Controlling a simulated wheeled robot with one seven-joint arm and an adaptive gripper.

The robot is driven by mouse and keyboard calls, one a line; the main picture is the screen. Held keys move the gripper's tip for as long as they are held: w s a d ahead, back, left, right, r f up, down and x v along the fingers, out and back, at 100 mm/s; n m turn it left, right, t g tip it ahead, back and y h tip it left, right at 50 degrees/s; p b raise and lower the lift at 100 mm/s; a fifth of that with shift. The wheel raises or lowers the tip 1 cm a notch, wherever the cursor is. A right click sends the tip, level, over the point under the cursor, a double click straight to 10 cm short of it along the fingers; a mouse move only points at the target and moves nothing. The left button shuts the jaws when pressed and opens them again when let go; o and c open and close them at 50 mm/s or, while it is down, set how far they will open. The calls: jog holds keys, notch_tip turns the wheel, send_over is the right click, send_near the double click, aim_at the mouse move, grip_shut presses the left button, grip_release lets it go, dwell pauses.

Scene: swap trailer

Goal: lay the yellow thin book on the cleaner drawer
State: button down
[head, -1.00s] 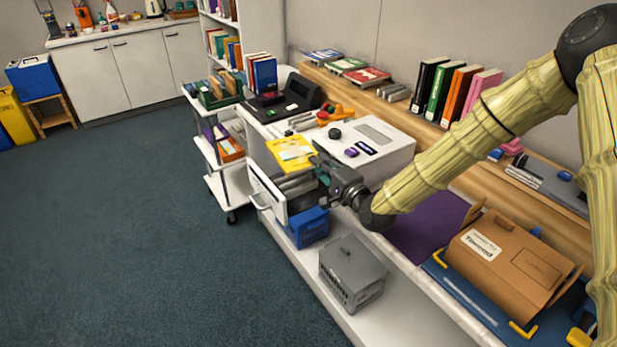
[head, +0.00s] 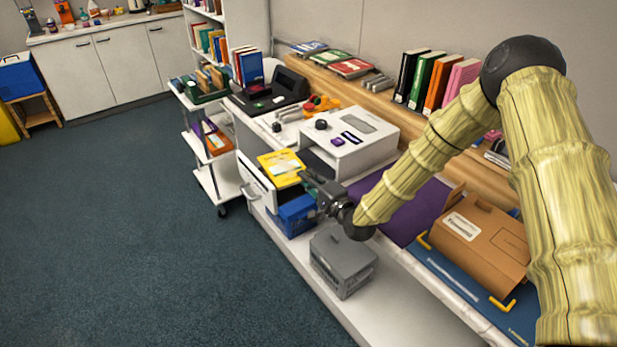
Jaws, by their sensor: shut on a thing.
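The yellow thin book (head: 272,162), with a pale label on its cover, lies about flat over the open drawer (head: 258,186) of the white cleaner (head: 362,150). My gripper (head: 306,178) is shut on the book's right edge, and the arm reaches in from the right. The drawer is pulled out toward the aisle, with its white front and handle showing. The book covers most of the drawer's inside. I cannot tell whether the book touches the drawer's rim or is held just above it.
A blue bin (head: 297,214) and a grey crate (head: 343,262) stand on the low shelf below. A brown satchel (head: 486,238) lies on the counter at right. A white cart (head: 215,180) with books stands behind the drawer. The floor at left is clear.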

jog(key=shift+r, duration=0.1)
jog(key=c, duration=2)
grip_release()
jog(key=shift+f, duration=0.3)
jog(key=o, duration=0.5)
jog(key=shift+r, duration=0.1)
jog(key=shift+r, duration=0.2)
jog(key=b+v, duration=0.2)
jog(key=v, duration=1)
jog(key=shift+f, duration=0.1)
